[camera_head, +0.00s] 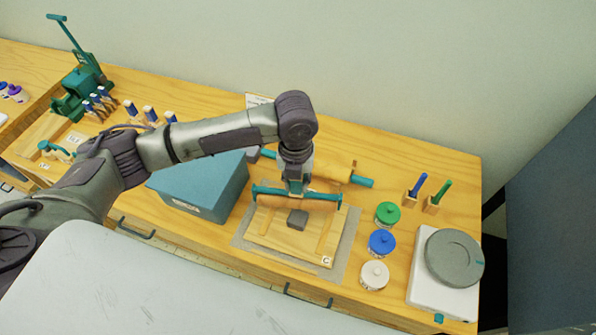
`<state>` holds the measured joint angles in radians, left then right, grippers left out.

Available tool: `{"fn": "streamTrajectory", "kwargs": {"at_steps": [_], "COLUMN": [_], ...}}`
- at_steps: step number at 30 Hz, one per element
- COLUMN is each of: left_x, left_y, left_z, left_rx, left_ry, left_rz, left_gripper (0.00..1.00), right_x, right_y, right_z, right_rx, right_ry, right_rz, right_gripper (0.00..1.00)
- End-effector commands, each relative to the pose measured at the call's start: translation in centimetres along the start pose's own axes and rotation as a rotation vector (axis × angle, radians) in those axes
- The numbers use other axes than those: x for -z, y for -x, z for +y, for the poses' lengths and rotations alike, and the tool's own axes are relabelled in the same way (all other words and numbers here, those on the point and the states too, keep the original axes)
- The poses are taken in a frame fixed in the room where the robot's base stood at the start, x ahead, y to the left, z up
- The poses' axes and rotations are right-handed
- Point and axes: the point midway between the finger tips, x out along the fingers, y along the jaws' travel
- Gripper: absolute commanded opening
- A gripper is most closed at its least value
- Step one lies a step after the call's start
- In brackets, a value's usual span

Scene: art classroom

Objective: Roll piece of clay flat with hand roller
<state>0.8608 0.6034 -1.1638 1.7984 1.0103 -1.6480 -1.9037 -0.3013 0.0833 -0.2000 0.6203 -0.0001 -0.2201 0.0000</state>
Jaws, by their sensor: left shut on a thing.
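A small dark grey piece of clay (297,219) lies on a wooden board (280,240) marked C. A hand roller (325,203) with an orange-brown barrel and teal handles is level, just behind the clay in the picture. I cannot tell whether the roller touches the board's side strips. My right gripper is not in view.
A blue box (200,187) stands close left of the board. Green, blue and white-lidded jars (381,242) stand to its right, with a grey wheel (454,257) beyond. A second roller (333,170) lies behind my gripper. The wall is at the back.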

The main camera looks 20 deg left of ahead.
Motion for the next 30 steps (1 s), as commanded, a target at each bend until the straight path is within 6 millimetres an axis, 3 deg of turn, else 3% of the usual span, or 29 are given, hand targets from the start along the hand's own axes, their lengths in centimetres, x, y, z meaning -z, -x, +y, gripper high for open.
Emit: {"fn": "streamTrajectory", "kwargs": {"at_steps": [4, 11, 30], "left_x": [-0.2, -0.3, -0.2], "left_y": [0.2, -0.6, -6.5], "left_z": [-0.3, -0.4, -0.3], "left_rx": [-0.004, -0.006, -0.005], "left_ry": [-0.161, -0.218, -0.215], "left_rz": [-0.001, -0.002, -0.003], "left_gripper": [0.0, 0.0, 0.0], "right_x": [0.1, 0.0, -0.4], "right_y": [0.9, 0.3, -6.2], "right_z": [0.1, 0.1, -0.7], "right_rx": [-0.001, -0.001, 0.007], "right_ry": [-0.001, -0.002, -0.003], "right_rz": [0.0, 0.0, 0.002], "right_gripper": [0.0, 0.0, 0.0]}}
